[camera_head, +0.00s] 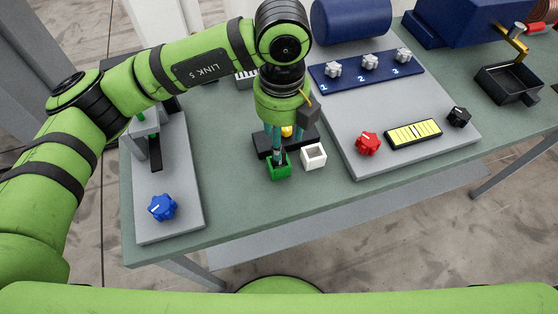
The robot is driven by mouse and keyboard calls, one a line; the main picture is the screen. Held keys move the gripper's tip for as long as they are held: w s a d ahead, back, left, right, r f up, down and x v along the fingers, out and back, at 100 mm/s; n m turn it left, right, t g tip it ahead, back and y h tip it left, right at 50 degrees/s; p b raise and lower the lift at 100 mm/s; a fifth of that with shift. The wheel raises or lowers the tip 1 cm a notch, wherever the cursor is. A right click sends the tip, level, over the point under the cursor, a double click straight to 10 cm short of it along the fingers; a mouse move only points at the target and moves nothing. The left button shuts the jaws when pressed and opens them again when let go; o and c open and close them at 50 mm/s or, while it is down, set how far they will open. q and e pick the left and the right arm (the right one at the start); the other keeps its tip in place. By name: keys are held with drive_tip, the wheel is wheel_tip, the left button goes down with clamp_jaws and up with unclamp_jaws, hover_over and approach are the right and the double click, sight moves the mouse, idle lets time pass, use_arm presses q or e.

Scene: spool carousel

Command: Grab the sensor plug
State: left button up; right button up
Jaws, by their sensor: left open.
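My left gripper (281,150) points down over the table, with its fingers open just above a small green open-topped box (279,172). One fingertip appears to be at or over the box opening; I cannot tell if it touches. A black block (263,147) with a small yellow piece (287,131) stands behind the fingers, partly hidden by them. No part is clearly marked as the sensor plug, and I cannot tell which piece it is. A white open-topped box (314,155) stands just right of the green one. My right gripper is not in view.
A grey plate with a blue knob (162,208) lies at left. At right, a grey panel (400,160) carries a red knob (368,144), a yellow gauge (413,134), a black knob (459,117) and a blue numbered strip (345,82). The green table's front middle (255,213) is clear.

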use_arm(q)
drive_tip(key=f+p, duration=0.2)
drive_tip(key=f, duration=0.1)
drive_tip(key=f+p, duration=0.1)
drive_tip(key=f, duration=0.1)
drive_tip(key=shift+a+f, duration=0.1)
drive_tip(key=shift+a, duration=0.2)
drive_tip(key=shift+f, duration=0.5)
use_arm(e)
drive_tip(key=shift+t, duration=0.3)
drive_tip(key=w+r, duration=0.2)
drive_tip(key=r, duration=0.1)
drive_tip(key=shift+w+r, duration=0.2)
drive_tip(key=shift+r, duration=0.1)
use_arm(q)
drive_tip(key=shift+c, duration=0.8)
clamp_jaws()
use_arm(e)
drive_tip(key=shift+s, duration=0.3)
